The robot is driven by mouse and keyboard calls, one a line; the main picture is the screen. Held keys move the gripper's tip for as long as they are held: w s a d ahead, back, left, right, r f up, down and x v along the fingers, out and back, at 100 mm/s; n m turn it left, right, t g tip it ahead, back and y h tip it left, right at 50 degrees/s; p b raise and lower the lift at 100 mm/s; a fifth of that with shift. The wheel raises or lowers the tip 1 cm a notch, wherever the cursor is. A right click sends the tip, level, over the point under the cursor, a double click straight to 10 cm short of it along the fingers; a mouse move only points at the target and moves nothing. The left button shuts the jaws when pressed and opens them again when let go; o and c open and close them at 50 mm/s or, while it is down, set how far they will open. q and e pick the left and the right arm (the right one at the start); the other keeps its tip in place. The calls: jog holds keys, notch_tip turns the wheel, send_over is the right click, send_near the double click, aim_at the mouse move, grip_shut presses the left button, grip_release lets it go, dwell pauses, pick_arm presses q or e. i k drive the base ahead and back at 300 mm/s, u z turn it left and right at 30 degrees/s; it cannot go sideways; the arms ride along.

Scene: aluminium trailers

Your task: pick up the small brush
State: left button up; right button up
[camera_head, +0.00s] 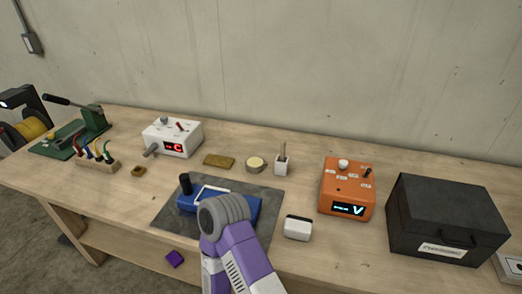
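What looks like the small brush is a thin reddish-brown handle (283,149) standing upright in a small white holder (281,166). The holder stands near the back middle of the workbench, just behind the dark mat. The brush's lower end is hidden inside the holder. One of my arms, purple and white with a grey ribbed joint, comes up from the bottom centre in front of the mat. I cannot tell which arm it is. No gripper fingers show, and nothing of mine touches the brush or the holder.
A blue device (245,206) lies on the dark mat (178,220), partly behind my arm. A round tin (256,165) is left of the holder. An orange box (346,188), a white block (298,228) and a black case (445,215) are to the right. A white box (180,138) stands left.

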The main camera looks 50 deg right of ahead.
aim_at(283, 144)
jog(key=z, duration=1.95)
